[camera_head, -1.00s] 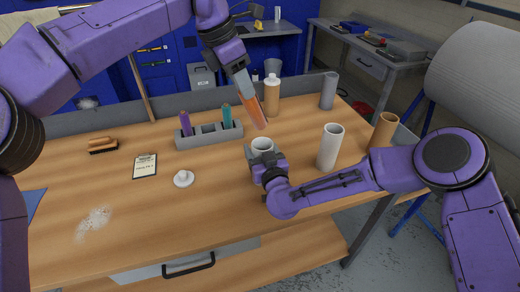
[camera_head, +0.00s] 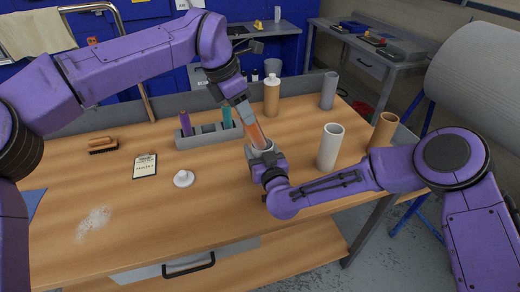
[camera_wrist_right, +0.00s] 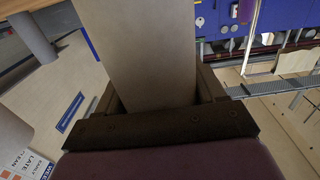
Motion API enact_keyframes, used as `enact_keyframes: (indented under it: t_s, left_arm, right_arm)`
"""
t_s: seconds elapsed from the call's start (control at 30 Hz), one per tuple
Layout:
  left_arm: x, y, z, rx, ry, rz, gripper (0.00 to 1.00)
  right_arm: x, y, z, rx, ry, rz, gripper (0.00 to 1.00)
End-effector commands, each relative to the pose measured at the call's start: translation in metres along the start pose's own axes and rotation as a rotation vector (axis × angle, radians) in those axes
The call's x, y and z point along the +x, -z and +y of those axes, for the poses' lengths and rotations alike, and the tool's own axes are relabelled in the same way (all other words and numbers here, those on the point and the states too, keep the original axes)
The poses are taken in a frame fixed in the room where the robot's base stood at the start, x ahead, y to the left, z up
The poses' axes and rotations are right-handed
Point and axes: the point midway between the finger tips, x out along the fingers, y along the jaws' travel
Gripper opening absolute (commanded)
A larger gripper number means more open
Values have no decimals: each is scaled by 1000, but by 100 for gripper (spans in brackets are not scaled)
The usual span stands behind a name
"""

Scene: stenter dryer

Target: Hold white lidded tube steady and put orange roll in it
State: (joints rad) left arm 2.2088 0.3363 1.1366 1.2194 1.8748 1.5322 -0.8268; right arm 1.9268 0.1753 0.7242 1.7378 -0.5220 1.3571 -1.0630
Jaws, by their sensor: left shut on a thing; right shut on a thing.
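The white lidded tube (camera_head: 259,151) stands on the bench, largely hidden behind my right gripper (camera_head: 268,163). That gripper is shut on it; in the right wrist view the tube wall (camera_wrist_right: 140,50) fills the space between the jaws. A white knobbed lid (camera_head: 183,179) lies apart on the bench, to the left. My left gripper (camera_head: 241,102) is shut on the orange roll (camera_head: 254,132) and holds it tilted, lower end towards the right. The roll's lower end is at the tube's mouth; I cannot tell how far inside it is.
A grey holder (camera_head: 210,138) with purple and teal pieces stands just left of the roll. A plain white cylinder (camera_head: 329,148) and a tan one (camera_head: 383,132) stand to the right. A bottle (camera_head: 272,97) stands behind. A clipboard (camera_head: 145,166) and brush (camera_head: 103,145) lie left.

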Motion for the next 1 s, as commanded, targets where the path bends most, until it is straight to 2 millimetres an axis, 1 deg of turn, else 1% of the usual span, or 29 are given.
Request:
enact_keyframes:
  t_s: [0.1, 0.33, 0.37, 0.4, 0.43, 0.67, 0.77, 0.87, 1.0]
  left_arm:
    - [4, 2, 0, -1, 0, -1, 0]
    - [4, 2, 0, -1, 0, -1, 0]
    - [4, 2, 0, -1, 0, -1, 44]
    - [4, 2, 0, -1, 0, -1, 57]
    - [4, 2, 0, -1, 0, -1, 64]
    - [4, 2, 0, -1, 0, 0, 64]
    - [0, 1, 0, -1, -1, -1, 64]
    - [-16, 1, 1, -2, -3, -2, 64]
    - [-53, 1, 1, -2, -4, -4, 64]
  right_arm:
    - [0, 0, 0, 0, 0, 0, 39]
    - [0, 0, 0, 0, 0, 0, 39]
    - [0, 0, 0, 0, 0, 0, 39]
    - [0, 0, 0, 0, 0, 0, 39]
    - [0, 0, 0, 0, 0, 0, 39]
    - [0, 0, 0, 0, 0, 0, 39]
    - [0, 0, 0, 0, 0, 0, 39]
    - [0, 0, 0, 0, 0, 0, 39]
    - [0, 0, 0, 0, 0, 0, 39]
